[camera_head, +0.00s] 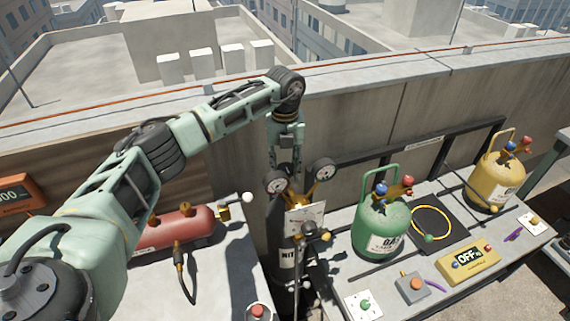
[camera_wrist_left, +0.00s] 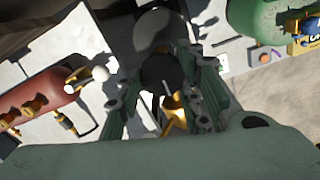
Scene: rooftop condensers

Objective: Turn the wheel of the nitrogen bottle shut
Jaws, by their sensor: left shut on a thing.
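The nitrogen bottle (camera_head: 287,258) is dark with a white label, and stands upright in the gap between two tables. Two round gauges (camera_head: 276,181) and brass fittings sit at its top, with a white tag (camera_head: 305,218) in front. My left gripper (camera_head: 286,165) points down from above onto the bottle's top, behind the gauges. In the left wrist view its fingers (camera_wrist_left: 163,72) are shut on a dark part at the valve, with brass (camera_wrist_left: 173,110) showing between them. The wheel is mostly hidden by the fingers. My right gripper is not in view.
A red cylinder (camera_head: 175,228) with brass fittings lies on the left table. A parapet wall (camera_head: 350,110) runs behind.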

